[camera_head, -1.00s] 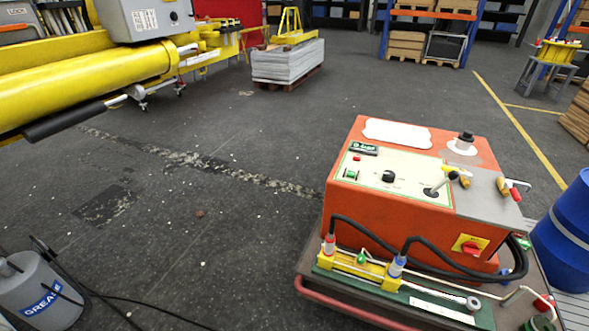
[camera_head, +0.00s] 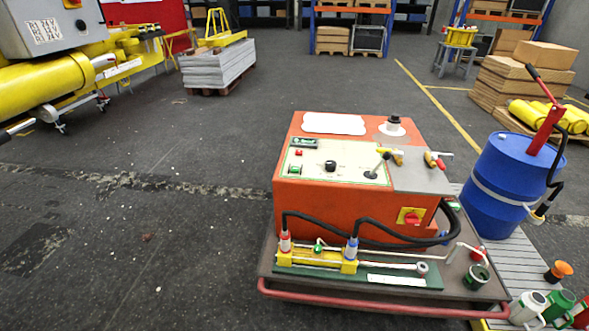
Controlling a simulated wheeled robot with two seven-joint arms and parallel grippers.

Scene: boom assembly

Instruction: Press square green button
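The square green button (camera_head: 295,170) is on the cream control panel (camera_head: 345,157) on top of the orange machine (camera_head: 345,208). A small red button (camera_head: 299,152) sits behind it, and a black knob (camera_head: 331,166) is to its right. A lever with a black knob (camera_head: 382,161) stands at the panel's right. The orange machine is on a low cart with a red rail (camera_head: 380,308). Neither of my grippers shows in the head view.
A blue drum (camera_head: 502,184) with a red-handled pump stands right of the machine. Cans (camera_head: 528,307) stand at the lower right corner. Boxes (camera_head: 543,58) and yellow cylinders are behind at right. The dark floor left of the cart is open.

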